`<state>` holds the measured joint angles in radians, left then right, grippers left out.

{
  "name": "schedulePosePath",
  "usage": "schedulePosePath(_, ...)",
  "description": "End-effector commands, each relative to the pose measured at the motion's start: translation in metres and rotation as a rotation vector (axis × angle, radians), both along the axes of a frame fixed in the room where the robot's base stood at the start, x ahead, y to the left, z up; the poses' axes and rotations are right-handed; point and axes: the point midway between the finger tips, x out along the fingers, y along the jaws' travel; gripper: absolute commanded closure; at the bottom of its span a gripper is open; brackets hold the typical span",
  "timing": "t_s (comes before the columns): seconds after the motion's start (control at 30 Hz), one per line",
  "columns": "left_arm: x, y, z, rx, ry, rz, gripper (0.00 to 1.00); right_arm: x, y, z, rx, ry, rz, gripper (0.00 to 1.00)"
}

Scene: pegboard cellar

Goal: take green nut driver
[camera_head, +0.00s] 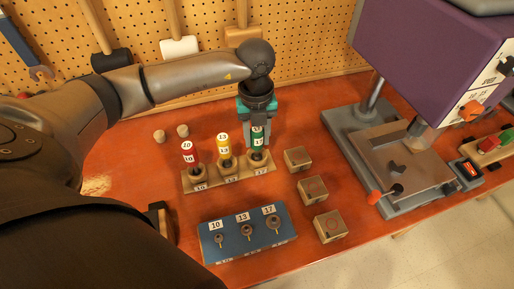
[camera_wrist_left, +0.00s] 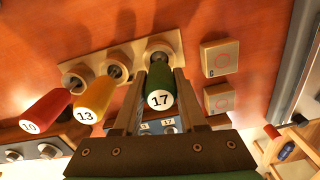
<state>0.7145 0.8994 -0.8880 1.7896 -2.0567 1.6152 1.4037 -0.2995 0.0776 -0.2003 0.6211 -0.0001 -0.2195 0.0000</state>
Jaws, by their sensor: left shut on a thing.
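The green nut driver (camera_head: 257,138) stands upright in the right hole of the wooden holder (camera_head: 229,179), its tag reading 17. It also shows between the fingers in the left wrist view (camera_wrist_left: 161,84). My left gripper (camera_head: 258,130) comes from above and is shut on the green handle; in the left wrist view its two fingers (camera_wrist_left: 160,100) lie on both sides of it. The yellow nut driver (camera_head: 224,148), tag 13, and the red one (camera_head: 188,156), tag 10, stand in the other holes. My right gripper is not in view.
A blue block (camera_head: 247,236) with fasteners marked 10, 13 and 17 lies in front. Wooden blocks (camera_head: 313,189) stand to the right, before the purple drill press (camera_head: 430,65). Two wooden pegs (camera_head: 159,136) stand at back left. Pegboard (camera_head: 140,30) tools hang behind.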

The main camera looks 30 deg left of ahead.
Motion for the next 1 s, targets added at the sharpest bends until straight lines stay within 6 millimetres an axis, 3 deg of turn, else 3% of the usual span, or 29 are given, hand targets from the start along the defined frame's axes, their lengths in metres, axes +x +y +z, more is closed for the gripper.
schedulePosePath(0.03,0.0002,0.0001,0.0002,0.001,-0.001,0.000,0.71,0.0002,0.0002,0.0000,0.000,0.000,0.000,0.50)
schedulePosePath(0.3,0.0002,0.0002,0.0004,0.001,-0.001,0.000,1.00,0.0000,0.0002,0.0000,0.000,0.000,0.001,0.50)
schedulePosePath(1.0,0.0002,0.0002,0.0005,0.000,-0.001,0.000,1.00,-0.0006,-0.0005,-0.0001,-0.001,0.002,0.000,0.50)
